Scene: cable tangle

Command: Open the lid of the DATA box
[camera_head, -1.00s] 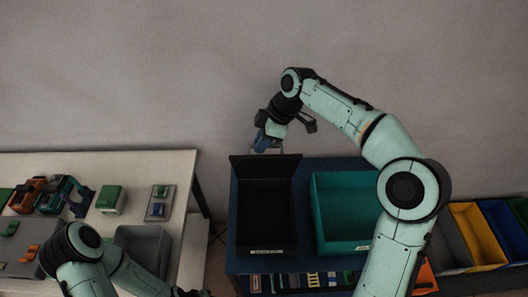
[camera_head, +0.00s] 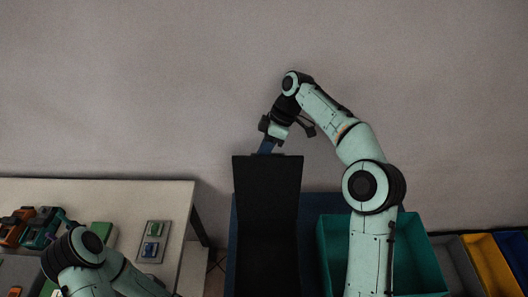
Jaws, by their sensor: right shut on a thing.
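A black box (camera_head: 268,262) stands on the blue table, its lower end cut off by the picture's edge. Its black lid (camera_head: 267,180) is raised along the far side and tilts away from the box, so the box is open and its dark inside shows. No label on the box is in view now. My right gripper (camera_head: 267,146) is at the lid's far top edge, shut on the lid, with its fingertips partly hidden behind it. My left arm comes in at the lower left; its gripper is outside the picture.
A teal open bin (camera_head: 332,255) stands right of the black box, partly behind my right arm. Grey, yellow (camera_head: 490,262) and blue bins stand farther right. A white table (camera_head: 120,190) with orange, teal and green devices is at the left, with a gap between the tables.

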